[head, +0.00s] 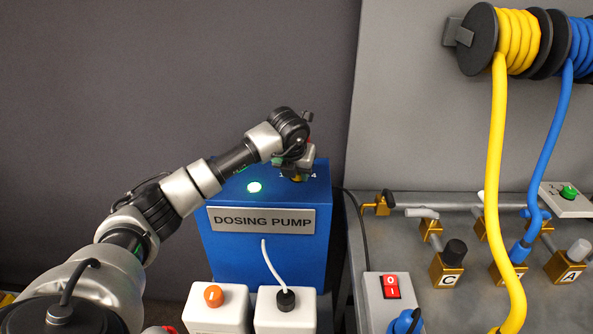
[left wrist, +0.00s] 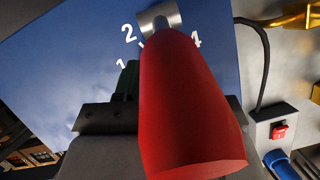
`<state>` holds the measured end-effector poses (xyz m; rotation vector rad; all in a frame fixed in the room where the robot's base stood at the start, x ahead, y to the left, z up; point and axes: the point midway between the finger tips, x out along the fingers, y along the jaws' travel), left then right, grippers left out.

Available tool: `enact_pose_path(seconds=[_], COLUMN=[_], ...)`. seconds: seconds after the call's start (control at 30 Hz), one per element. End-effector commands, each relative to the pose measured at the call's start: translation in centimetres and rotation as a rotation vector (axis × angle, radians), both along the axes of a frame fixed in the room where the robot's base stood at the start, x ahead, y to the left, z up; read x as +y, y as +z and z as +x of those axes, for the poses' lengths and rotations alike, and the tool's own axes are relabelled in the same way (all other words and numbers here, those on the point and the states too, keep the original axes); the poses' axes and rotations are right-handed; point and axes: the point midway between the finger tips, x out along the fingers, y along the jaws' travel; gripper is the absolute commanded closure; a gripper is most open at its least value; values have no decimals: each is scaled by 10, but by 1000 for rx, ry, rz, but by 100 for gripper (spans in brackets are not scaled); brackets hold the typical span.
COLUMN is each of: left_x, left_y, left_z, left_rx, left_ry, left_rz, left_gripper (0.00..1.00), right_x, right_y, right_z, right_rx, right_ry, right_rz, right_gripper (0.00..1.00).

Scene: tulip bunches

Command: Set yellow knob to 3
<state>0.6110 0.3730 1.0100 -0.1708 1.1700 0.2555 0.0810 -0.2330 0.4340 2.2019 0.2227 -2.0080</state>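The blue dosing pump (head: 228,247) stands in the middle of the head view. On its top, a small yellow part, seemingly the yellow knob (head: 297,179), shows just below my left gripper (head: 296,166). White dial numbers show beside it. My left gripper is over the dial and hides most of the knob; I cannot tell whether they touch. In the left wrist view, a large red tapered part (left wrist: 188,105) with a metal end fills the middle and hides the knob. The numbers 1, 2 and 4 show around it. How far the fingers are apart is hidden. My right gripper is out of view.
In front stand white boxes, one with an orange knob (head: 213,296). To the right are a red switch (head: 391,286), brass valves, and yellow (head: 495,150) and blue hoses.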

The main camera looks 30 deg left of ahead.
Motion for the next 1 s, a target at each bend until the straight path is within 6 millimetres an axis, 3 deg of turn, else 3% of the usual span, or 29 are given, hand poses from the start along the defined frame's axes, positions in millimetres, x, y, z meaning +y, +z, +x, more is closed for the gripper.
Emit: enact_pose_path(seconds=[0.17, 0.6, 0.93, 0.97, 1.0], left_x=[1, 4, 4, 4, 4], left_y=[-1, 0, 1, 1, 1], left_z=[0, 0, 0, 0, 0], left_rx=[0, -1, -2, -2, -2], left_ry=[-20, -359, -374, -373, -373], left_rz=[1, 1, 1, 0, 0], left_gripper=[86, 86, 86, 58, 52], right_x=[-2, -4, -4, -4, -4], right_y=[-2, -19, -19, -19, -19], right_z=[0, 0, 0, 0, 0], right_rx=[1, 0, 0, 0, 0], right_ry=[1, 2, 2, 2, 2], right_rz=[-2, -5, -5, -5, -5], right_gripper=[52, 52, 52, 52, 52])
